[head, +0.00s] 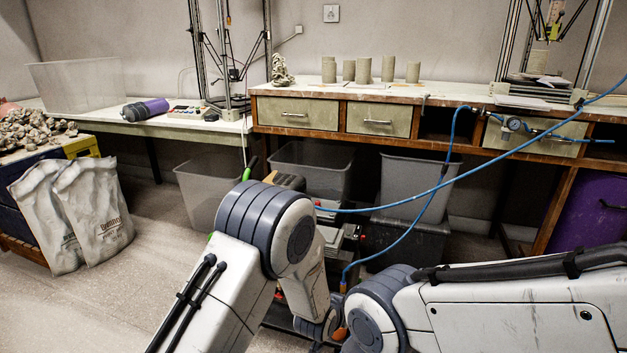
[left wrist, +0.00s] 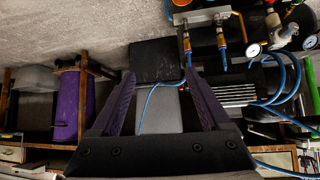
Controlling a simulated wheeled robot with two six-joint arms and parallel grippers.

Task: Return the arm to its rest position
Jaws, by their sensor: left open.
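My left arm (head: 245,270) comes in from the bottom left of the head view and bends downward at a dark-banded joint. Its gripper is hidden in that view. In the left wrist view my left gripper (left wrist: 160,76) is open, its two dark purple fingers spread wide apart. Nothing is held between them; a dark panel and a grey surface show beyond the gap. My right arm (head: 500,305) lies low across the bottom right of the head view. Its gripper cannot be made out.
A workbench (head: 440,95) with several clay cylinders runs along the wall. Grey bins (head: 413,190) stand under it. A blue hose (head: 480,155) hangs across the view behind my arms. Sacks (head: 95,215) stand at left on open floor. The left wrist view shows a purple drum (left wrist: 74,105) and gauges (left wrist: 254,48).

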